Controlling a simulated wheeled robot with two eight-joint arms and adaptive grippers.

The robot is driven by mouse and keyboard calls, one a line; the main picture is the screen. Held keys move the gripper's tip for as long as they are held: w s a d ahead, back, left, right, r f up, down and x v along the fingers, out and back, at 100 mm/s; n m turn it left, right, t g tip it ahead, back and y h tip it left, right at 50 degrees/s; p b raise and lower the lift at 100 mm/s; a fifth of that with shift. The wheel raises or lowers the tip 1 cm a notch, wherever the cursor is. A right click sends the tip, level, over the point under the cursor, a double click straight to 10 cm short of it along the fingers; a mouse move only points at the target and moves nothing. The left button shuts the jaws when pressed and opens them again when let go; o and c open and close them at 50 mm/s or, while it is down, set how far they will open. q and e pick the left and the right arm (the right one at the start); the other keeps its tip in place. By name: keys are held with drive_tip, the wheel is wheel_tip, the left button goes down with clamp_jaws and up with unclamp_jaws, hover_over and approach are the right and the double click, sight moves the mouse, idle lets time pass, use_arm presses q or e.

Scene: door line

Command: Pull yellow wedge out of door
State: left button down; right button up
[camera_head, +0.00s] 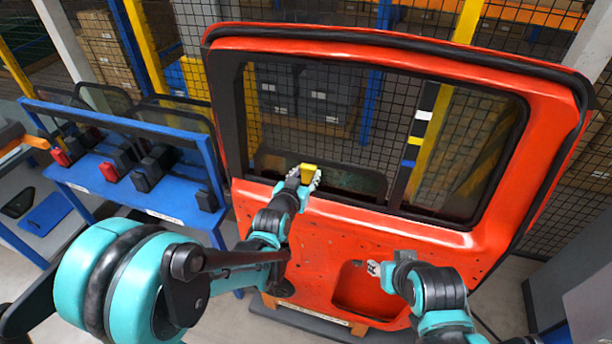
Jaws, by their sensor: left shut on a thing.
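The red door (420,228) stands upright in front of me, with a large window opening framed in black. The small yellow wedge (308,170) is at the lower edge of that window, left of the middle. My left gripper (306,177) is shut on the wedge, which shows between its fingertips. I cannot tell whether the wedge still touches the door. My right gripper (374,268) is lower and to the right, in front of the recess in the door's lower panel. Its fingers are too small to read.
A blue rack (165,200) on the left holds black and red parts and glass panes. A mesh fence and shelves with boxes stand behind the door. The door rests on a low base.

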use_arm(q)
drive_tip(key=shift+r, duration=0.45)
drive_tip(key=shift+s, duration=0.1)
drive_tip(key=s+a, duration=0.3)
drive_tip(key=s, duration=0.7)
drive_tip(key=shift+s+a, duration=0.15)
drive_tip(key=shift+a, duration=0.05)
idle(0.3)
drive_tip(key=shift+d, duration=0.1)
